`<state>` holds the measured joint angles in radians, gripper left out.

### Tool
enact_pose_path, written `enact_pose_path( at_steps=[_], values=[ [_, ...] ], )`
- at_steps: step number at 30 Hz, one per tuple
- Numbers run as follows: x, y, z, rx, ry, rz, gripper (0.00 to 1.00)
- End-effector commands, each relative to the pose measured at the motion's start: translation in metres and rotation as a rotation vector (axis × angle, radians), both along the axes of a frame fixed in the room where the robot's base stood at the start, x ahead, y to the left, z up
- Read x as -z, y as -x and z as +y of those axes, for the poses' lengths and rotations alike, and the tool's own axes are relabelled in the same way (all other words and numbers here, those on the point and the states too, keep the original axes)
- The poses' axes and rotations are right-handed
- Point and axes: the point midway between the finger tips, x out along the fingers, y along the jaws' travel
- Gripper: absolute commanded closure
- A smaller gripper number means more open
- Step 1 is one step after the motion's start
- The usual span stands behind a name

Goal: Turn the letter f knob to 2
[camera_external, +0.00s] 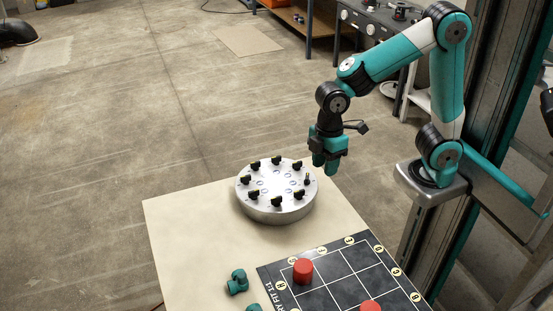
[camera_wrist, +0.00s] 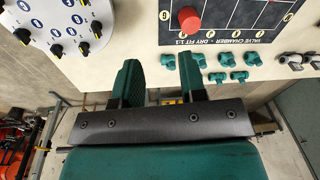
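A round silver dial plate (camera_external: 268,212) stands on the table, with several black knobs around its top. In the wrist view the plate (camera_wrist: 38,38) is cut off at the upper left, and its knobs have yellow marks and blue labels beside them. The labels are too small to read, so I cannot tell which knob is letter f. My gripper (camera_external: 326,166) hangs pointing down, above and to the right of the plate, apart from it. In the wrist view my gripper (camera_wrist: 160,66) has its two green fingers spread, with nothing between them.
A dark grid board (camera_external: 345,270) with red cylinders lies at the table's front right. Green pipe fittings (camera_external: 237,281) lie to its left. In the wrist view grey fittings (camera_wrist: 291,60) lie at the right. The table (camera_external: 190,225) left of the plate is bare.

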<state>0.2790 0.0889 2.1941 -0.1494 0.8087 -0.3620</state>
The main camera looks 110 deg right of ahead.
Motion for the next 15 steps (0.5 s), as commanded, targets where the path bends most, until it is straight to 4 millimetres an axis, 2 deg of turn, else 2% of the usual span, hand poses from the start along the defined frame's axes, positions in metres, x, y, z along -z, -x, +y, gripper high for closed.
enact_pose_path(
  at_steps=[1,3,6,9,13,15],
  values=[
    [0.011,-0.006,-0.039,0.066,0.023,0.023,0.62],
    [0.02,-0.008,-0.08,0.124,0.049,0.046,0.62],
    [0.027,-0.005,-0.116,0.176,0.072,0.07,0.62],
    [0.033,-0.003,-0.13,0.194,0.079,0.08,0.62],
    [0.046,-0.003,-0.13,0.195,0.079,0.083,0.62],
    [0.059,-0.002,-0.13,0.194,0.077,0.087,0.62]
  ],
)
